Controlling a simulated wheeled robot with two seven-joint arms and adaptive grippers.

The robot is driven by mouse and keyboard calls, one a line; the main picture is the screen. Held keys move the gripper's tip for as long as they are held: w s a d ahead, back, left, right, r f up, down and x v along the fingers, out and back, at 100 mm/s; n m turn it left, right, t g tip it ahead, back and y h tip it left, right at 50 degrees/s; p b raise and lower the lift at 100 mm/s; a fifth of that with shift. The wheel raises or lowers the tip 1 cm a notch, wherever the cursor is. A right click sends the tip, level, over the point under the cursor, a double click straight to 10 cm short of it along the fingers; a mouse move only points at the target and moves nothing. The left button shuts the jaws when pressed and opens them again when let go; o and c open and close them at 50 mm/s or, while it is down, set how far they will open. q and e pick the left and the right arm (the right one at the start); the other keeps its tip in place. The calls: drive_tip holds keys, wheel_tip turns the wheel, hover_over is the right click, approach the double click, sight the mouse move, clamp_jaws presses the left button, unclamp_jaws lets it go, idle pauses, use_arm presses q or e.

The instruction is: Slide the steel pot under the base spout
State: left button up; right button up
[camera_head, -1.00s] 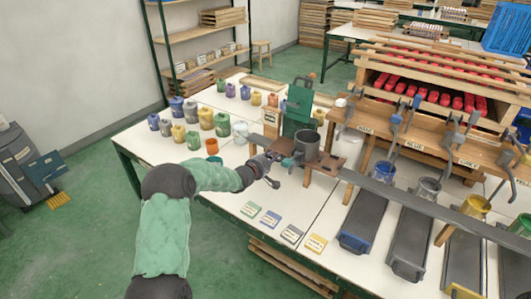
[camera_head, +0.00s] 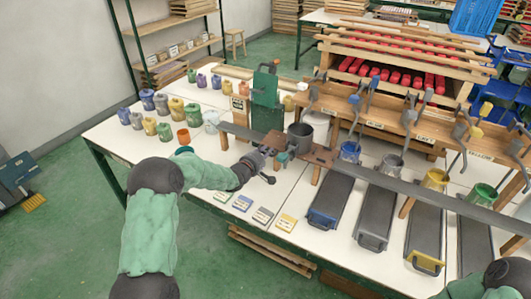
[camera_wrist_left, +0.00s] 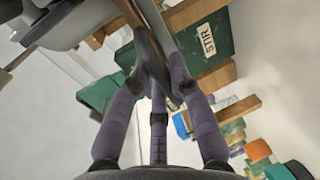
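The steel pot (camera_head: 299,138) is a grey, round, open-topped vessel. It stands upright on a brown wooden stand (camera_head: 320,155) at the middle of the table, beside the green stirring post (camera_head: 266,103). My left gripper (camera_head: 269,166) is just left and in front of the pot, its fingers spread with a gap between them. In the left wrist view, the left gripper's fingers (camera_wrist_left: 164,85) flank a dark bar; I cannot tell whether they touch it. Spouts hang along the wooden rack at right; the leftmost, with a pale top (camera_head: 313,94), is probably the base spout. My right gripper is out of view.
A long grey rail (camera_head: 390,188) runs from the stand to the right. Several trays (camera_head: 376,218) and coloured pots lie in front of the rack. Colour cards (camera_head: 242,203) lie at the table's front edge. Several paint cans (camera_head: 164,131) stand at left.

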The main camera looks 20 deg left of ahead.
use_arm(q)
drive_tip(key=shift+o, duration=0.6)
drive_tip(key=shift+s, duration=0.1)
drive_tip(key=v, duration=1.1)
drive_tip(key=shift+s, duration=0.4)
drive_tip(key=shift+r, duration=0.1)
